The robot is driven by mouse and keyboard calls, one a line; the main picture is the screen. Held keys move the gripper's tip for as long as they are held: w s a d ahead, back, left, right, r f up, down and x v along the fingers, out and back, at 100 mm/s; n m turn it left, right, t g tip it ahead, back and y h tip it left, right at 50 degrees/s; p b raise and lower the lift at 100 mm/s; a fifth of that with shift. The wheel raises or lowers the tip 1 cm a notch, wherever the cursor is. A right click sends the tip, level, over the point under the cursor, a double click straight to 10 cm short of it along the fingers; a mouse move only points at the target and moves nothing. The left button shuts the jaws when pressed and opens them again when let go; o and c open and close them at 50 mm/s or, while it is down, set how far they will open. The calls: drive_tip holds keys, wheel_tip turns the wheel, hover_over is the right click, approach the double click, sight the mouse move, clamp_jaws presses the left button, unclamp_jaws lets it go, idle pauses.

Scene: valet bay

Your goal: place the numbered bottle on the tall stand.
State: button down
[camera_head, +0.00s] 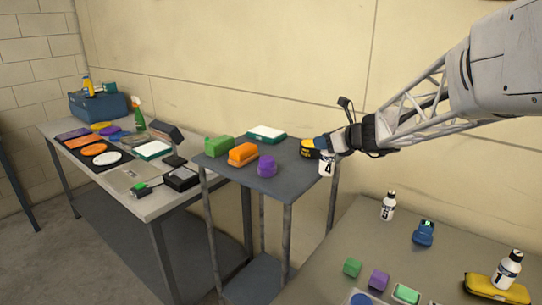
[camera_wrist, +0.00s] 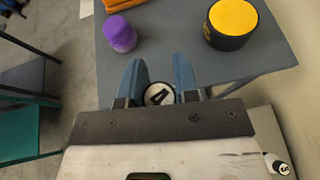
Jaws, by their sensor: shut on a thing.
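My gripper (camera_head: 322,144) is shut on a white bottle marked 4 (camera_head: 326,165), which hangs upright below the fingers. In the wrist view the fingers (camera_wrist: 159,88) stand either side of its round top (camera_wrist: 158,95). The tall stand (camera_head: 289,183) has a dark grey top and thin legs; its top also fills much of the wrist view (camera_wrist: 165,45). The bottle is at the stand's right end, near an edge. I cannot tell whether its base touches the top. Other numbered bottles, 5 (camera_head: 388,206) and 1 (camera_head: 507,270), stand on the lower right table.
The stand's front middle is clear. A cluttered table (camera_head: 150,205) stands left.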

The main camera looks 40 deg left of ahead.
drive_tip(key=s+a+r+n+g, duration=0.1)
drive_tip(key=s+a+r, duration=0.1)
drive_tip(key=s+a, duration=0.5)
drive_tip(key=shift+s+a+r+g, duration=0.2)
drive_tip(key=shift+s+a+g, duration=0.1)
drive_tip(key=shift+s, duration=0.4)
drive_tip(key=shift+w, duration=0.1)
drive_tip(key=w+a+f, duration=0.1)
drive_tip(key=w+a, duration=1)
drive_tip(key=shift+a+f, duration=0.2)
drive_tip(key=shift+f, duration=0.05)
drive_tip(key=shift+f, duration=1.75)
drive_tip(key=c, duration=0.9)
unclamp_jaws()
drive_tip(key=shift+f, duration=0.1)
drive_tip(key=shift+o, duration=0.2)
